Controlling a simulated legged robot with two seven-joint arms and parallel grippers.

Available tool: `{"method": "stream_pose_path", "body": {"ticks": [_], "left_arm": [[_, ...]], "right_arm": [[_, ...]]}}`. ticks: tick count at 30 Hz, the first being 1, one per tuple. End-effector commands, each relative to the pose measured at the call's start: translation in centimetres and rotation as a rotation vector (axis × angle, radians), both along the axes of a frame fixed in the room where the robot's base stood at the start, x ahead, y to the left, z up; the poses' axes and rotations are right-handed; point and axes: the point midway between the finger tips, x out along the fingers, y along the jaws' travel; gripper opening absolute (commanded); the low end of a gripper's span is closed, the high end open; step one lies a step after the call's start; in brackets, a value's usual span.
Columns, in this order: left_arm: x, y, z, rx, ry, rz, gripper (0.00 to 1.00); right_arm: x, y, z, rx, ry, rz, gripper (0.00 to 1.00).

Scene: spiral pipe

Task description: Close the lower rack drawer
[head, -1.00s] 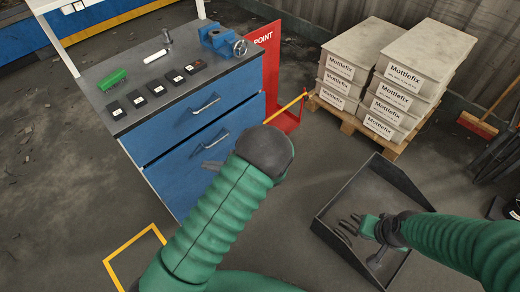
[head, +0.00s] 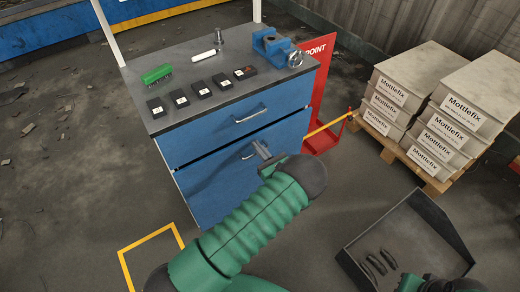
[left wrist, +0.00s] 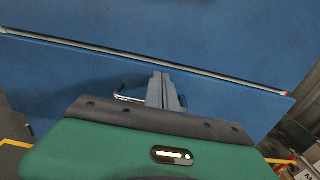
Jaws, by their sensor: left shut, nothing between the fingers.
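The blue lower drawer (head: 222,190) is the lower front of the workbench cabinet, with a metal bar handle (head: 249,152). A thin pale top edge of this drawer shows below the upper drawer, and its front seems to stand slightly proud. My left gripper (head: 262,150) is shut and empty, with its fingers by the lower drawer's handle. In the left wrist view the shut fingers (left wrist: 165,88) point at the blue drawer front (left wrist: 220,105), just right of the handle (left wrist: 128,97). I cannot tell whether they touch the front. My right gripper's fingers are not in view.
The upper drawer (head: 235,122) looks shut. The benchtop (head: 185,75) holds a vise (head: 275,45), a green brush (head: 157,73) and several black boxes. A red stand (head: 320,105) with a yellow bar is at right. A dark tray (head: 425,220) lies on the floor, right.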

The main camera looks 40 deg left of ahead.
Motion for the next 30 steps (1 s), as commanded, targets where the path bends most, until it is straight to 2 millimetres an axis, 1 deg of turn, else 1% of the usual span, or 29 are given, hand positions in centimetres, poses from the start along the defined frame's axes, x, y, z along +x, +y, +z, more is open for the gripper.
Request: {"method": "stream_pose_path", "body": {"ticks": [14,17,22,30], "left_arm": [[0.0,0.3,0.0,0.000,0.000,-0.004,0.00],[0.3,0.9,0.0,0.001,0.000,-0.004,0.00],[1.1,2.7,0.0,0.001,0.001,-0.006,0.00],[1.2,3.0,0.1,0.002,-0.002,-0.004,0.00]], "right_arm": [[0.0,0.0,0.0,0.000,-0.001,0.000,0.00],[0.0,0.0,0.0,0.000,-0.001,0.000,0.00],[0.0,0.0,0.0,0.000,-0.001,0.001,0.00],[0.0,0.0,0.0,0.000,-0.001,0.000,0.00]]}}
